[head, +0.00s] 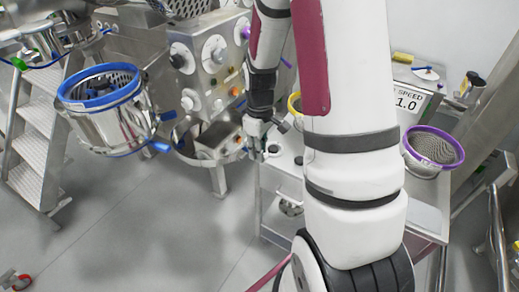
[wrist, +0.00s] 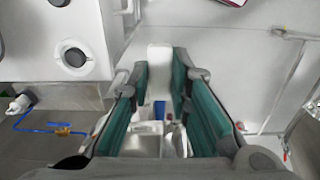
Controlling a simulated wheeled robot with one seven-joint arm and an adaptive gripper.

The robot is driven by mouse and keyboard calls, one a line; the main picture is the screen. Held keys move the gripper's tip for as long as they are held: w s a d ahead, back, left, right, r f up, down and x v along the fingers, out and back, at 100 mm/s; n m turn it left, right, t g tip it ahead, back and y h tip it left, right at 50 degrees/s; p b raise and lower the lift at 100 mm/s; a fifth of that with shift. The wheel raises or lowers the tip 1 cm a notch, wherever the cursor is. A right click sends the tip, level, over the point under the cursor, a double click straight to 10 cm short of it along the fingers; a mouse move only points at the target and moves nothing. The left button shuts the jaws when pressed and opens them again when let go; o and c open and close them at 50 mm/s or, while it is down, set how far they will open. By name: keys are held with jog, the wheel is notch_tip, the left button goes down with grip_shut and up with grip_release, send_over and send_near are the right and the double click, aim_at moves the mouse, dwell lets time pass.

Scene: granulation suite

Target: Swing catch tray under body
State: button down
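My gripper (head: 257,138) hangs at the front right of the granulator, close to the right end of a curved steel rim that looks like the catch tray (head: 185,157). The tray is below the control panel, partly hidden by the machine. In the wrist view my gripper (wrist: 160,80) shows teal finger pads standing apart. A pale upright piece (wrist: 159,58) shows between the fingertips; whether they touch it is unclear. The steel body (head: 105,112), a cylindrical bowl with a blue rim, is at the left, apart from my gripper.
The control panel (head: 212,75) with knobs and buttons is behind my gripper. A steel cart (head: 425,215) at the right bears a purple-rimmed sieve (head: 434,148). Steps (head: 38,150) stand at the far left. The grey floor (head: 150,240) at the lower left is mostly clear.

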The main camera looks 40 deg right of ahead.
jog(key=w+a+m+b, duration=0.1)
jog(key=w+a, duration=0.3)
jog(key=a, duration=0.7)
jog(key=w+a+m+b, duration=0.2)
jog(key=w+a+m, duration=0.2)
jog(key=a, duration=0.8)
jog(key=w+a+m+b, duration=0.2)
jog(key=w+a, duration=0.4)
jog(key=a, duration=0.6)
jog(key=shift+w+a+m, duration=0.2)
jog(key=shift+m, duration=0.3)
jog(key=c, duration=1.5)
grip_release()
notch_tip(320, 180, up, 12)
